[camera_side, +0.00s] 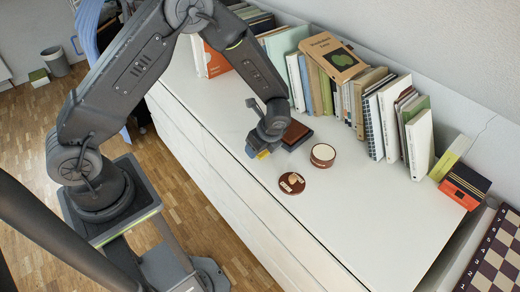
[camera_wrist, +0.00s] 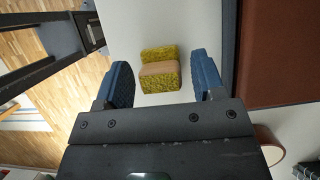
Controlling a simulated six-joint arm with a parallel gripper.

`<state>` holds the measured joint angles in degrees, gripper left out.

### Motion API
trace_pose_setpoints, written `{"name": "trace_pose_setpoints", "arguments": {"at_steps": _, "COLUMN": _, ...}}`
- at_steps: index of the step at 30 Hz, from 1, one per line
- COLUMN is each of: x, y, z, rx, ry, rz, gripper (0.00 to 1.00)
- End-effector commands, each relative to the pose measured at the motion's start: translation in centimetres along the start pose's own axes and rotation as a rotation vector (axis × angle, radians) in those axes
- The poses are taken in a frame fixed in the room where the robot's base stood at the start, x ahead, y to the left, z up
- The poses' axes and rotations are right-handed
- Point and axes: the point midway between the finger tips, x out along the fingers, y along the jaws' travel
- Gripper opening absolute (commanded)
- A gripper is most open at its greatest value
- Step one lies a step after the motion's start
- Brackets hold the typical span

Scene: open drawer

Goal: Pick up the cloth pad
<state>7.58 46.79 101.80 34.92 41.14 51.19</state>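The cloth pad (camera_wrist: 159,84) is fuzzy yellow-green with a smooth tan band across it. It lies on the white cabinet top (camera_wrist: 160,22). In the side view only a small yellow bit of the pad (camera_side: 263,154) shows by my gripper (camera_side: 257,151). In the wrist view my gripper (camera_wrist: 160,66) has its two blue fingers apart, one to the left and one to the right of the pad. Clear white gaps show between the pad and each finger. The fingers are open and hold nothing. The height of the fingertips above the top is hard to tell.
A dark brown book (camera_side: 297,133) lies close beside my gripper; its brown cover (camera_wrist: 281,50) fills the wrist view's right. A round tin (camera_side: 323,155) and a brown disc (camera_side: 292,183) are nearby. Books (camera_side: 345,95) line the back. The front right of the top is clear.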

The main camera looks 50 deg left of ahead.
Motion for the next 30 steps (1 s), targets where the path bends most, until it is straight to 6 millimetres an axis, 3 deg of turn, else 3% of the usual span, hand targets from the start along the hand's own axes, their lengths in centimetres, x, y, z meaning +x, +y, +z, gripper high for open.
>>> {"name": "trace_pose_setpoints", "arguments": {"at_steps": 13, "x": 0.0, "y": 0.0, "z": 0.0, "rx": 0.0, "ry": 0.0, "rz": 0.0, "gripper": 0.2}}
{"name": "trace_pose_setpoints", "arguments": {"at_steps": 23, "x": -0.4, "y": 0.0, "z": 0.1, "rx": -0.001, "ry": 0.0, "rz": -0.001, "gripper": 0.19}}
{"name": "trace_pose_setpoints", "arguments": {"at_steps": 30, "x": -2.9, "y": -0.1, "z": 1.2, "rx": -0.003, "ry": 0.0, "rz": -0.004, "gripper": 0.19}}
